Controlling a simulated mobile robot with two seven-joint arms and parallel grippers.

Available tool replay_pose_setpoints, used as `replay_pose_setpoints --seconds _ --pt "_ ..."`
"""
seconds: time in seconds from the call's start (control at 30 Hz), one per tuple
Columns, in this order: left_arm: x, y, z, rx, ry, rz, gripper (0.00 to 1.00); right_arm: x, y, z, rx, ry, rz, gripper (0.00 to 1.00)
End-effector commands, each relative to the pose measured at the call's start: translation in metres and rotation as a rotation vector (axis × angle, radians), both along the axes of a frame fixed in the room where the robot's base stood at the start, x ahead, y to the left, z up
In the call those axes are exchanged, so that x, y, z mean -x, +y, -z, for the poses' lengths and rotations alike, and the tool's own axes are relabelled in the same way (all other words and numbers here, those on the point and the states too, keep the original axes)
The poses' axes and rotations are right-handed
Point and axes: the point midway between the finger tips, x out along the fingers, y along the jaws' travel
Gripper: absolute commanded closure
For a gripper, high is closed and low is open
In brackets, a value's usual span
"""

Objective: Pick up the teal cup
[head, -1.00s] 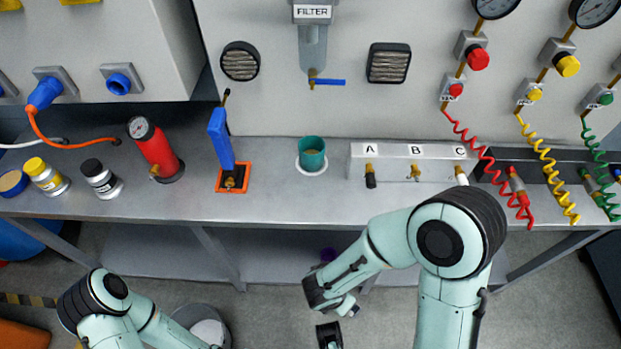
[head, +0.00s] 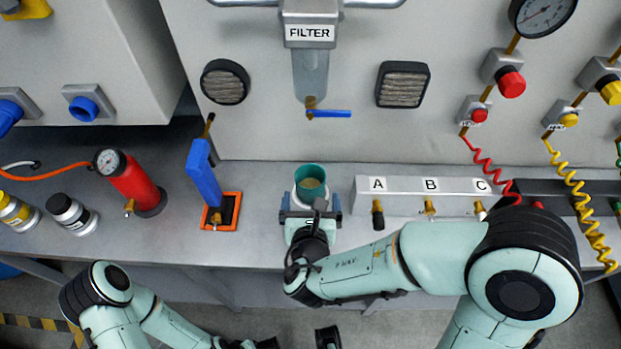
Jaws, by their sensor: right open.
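The teal cup (head: 310,180) stands upright on the grey bench, below the filter, with tan contents showing inside its rim. My right gripper (head: 310,212) is at the near side of the cup. Its jaws are open, with one finger toward the left and one toward the right of the cup's lower part. The gripper hides the cup's base and its white round mat, and I cannot tell whether the fingers touch it. My left arm is low at the left, off the bench; its gripper is mostly cut off by the bottom edge, so its jaws are unclear.
A blue lever in an orange frame (head: 233,197) stands left of the cup. A red cylinder with a gauge (head: 138,184) is farther left. The block marked A, B, C (head: 405,187) is close on the right. The filter's blue valve handle (head: 330,114) is above, behind the cup.

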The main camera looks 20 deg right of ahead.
Motion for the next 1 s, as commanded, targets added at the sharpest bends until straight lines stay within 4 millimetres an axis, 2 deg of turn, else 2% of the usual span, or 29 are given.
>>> replay_pose_setpoints --seconds 0.2,0.47,0.7,0.83,1.0 --pt "0.000 0.000 0.001 -0.001 -0.002 -0.001 1.00 -0.037 -0.011 0.017 0.002 0.003 0.003 0.00" --pt "-0.001 0.000 0.001 0.000 -0.003 -0.001 1.00 -0.056 -0.016 0.024 0.001 0.001 0.003 0.00" --pt "0.000 0.000 -0.002 0.000 0.001 0.000 1.00 -0.090 -0.022 0.033 0.001 0.003 0.004 0.00" --pt "0.000 0.000 -0.002 0.000 0.002 0.001 1.00 -0.100 -0.025 0.037 0.001 0.002 0.001 0.00" --pt "0.000 0.000 -0.002 0.000 0.002 0.001 1.00 -0.101 -0.025 0.038 0.000 0.002 0.001 0.00"
